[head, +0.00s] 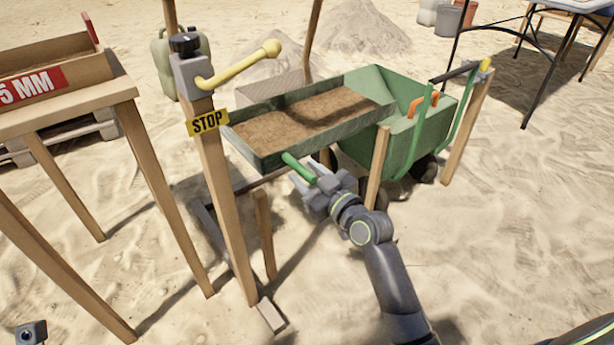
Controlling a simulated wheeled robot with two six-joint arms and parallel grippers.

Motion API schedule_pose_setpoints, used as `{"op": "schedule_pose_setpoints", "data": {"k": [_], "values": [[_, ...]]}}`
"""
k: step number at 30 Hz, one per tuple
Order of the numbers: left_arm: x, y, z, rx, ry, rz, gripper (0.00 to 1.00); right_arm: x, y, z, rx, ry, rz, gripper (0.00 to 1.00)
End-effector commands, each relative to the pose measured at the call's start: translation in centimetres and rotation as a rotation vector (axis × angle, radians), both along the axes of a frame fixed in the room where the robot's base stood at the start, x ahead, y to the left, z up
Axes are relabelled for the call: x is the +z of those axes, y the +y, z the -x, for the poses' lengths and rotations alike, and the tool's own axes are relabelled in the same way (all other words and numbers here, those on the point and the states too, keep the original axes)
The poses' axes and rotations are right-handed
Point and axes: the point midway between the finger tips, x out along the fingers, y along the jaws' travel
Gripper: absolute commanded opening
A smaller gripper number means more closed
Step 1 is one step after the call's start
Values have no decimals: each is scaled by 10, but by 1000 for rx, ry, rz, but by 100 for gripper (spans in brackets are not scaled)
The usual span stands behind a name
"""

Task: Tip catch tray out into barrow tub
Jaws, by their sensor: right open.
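The catch tray (262,157) is a long green tray holding a layer of brown sand (300,118). It looks about level, with its far right end at the barrow tub. A green handle (297,166) sticks out from its near side. My right gripper (313,178) is open at the handle's near end; whether it touches the handle is hard to tell. The green barrow tub (432,128) stands behind and right of the tray; its inside is partly hidden. My left gripper is not in view.
A wooden sieve stand (110,92) is at the left. Short wooden posts (378,165) flank the barrow.

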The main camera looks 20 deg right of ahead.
Motion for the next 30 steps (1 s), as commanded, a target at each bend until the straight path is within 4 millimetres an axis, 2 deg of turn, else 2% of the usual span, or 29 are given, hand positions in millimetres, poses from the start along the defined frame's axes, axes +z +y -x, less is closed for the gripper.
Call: {"op": "schedule_pose_setpoints", "data": {"k": [10, 19, 30], "values": [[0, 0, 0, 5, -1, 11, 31, 0, 1, -3, 0, 1, 0, 40], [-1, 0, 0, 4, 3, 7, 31, 0, 1, -3, 0, 0, 0, 1], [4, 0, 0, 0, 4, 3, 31, 5, 1, -3, 0, 2, -7, 0]]}}
